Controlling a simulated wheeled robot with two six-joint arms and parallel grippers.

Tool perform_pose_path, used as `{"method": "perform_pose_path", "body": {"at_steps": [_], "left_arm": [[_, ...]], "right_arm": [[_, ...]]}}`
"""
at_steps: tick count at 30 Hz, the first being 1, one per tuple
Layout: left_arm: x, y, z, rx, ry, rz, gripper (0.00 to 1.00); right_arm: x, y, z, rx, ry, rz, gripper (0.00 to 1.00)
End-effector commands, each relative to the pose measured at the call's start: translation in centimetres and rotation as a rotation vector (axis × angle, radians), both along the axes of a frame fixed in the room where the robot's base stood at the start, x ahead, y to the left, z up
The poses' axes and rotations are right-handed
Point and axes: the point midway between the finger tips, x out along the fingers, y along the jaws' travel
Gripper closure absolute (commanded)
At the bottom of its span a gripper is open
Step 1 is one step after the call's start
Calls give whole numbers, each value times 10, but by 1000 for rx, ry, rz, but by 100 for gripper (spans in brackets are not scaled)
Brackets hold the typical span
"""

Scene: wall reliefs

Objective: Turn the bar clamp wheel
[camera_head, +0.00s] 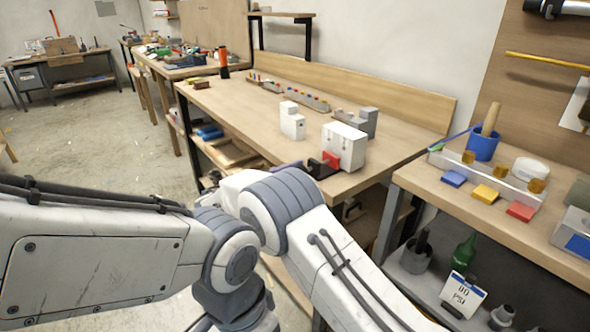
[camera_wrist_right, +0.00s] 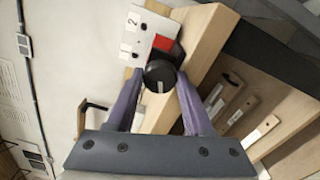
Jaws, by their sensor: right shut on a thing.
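The clamp wheel is a round black knob with a light mark (camera_wrist_right: 160,74) in the right wrist view. My right gripper (camera_wrist_right: 159,79) has its two purple fingers on either side of the knob and is shut on it. Behind the knob are a red block (camera_wrist_right: 162,43) and a white block (camera_wrist_right: 145,30) marked "2". In the head view the white block (camera_head: 345,147) stands at the bench's front edge, with the red block (camera_head: 331,160) on its front. My arm hides most of the area below it there. My left gripper is not in view.
The wooden bench (camera_head: 235,100) also holds a smaller white block (camera_head: 292,121), a grey block (camera_head: 358,121) and a long rack (camera_head: 290,92). A side bench (camera_head: 500,225) at right carries a blue cup (camera_head: 482,146) and coloured blocks. Open floor (camera_head: 90,150) lies to the left.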

Motion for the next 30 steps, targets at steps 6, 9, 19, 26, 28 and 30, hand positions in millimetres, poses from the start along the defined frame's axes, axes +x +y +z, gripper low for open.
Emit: {"method": "perform_pose_path", "body": {"at_steps": [6, 9, 19, 26, 28, 30], "left_arm": [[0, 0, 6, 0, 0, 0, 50], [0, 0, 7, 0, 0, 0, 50], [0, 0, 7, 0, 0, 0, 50], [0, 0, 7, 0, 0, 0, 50], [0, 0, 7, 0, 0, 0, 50], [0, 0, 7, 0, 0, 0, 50]], "right_arm": [[1, 1, 1, -33, 44, 5, 100], [1, 1, 1, -39, 53, 5, 100], [2, 1, 1, -42, 55, 6, 100], [1, 0, 0, -41, 55, 3, 18], [1, 0, 0, -41, 56, 2, 18], [1, 0, 0, -41, 56, 2, 18]]}}
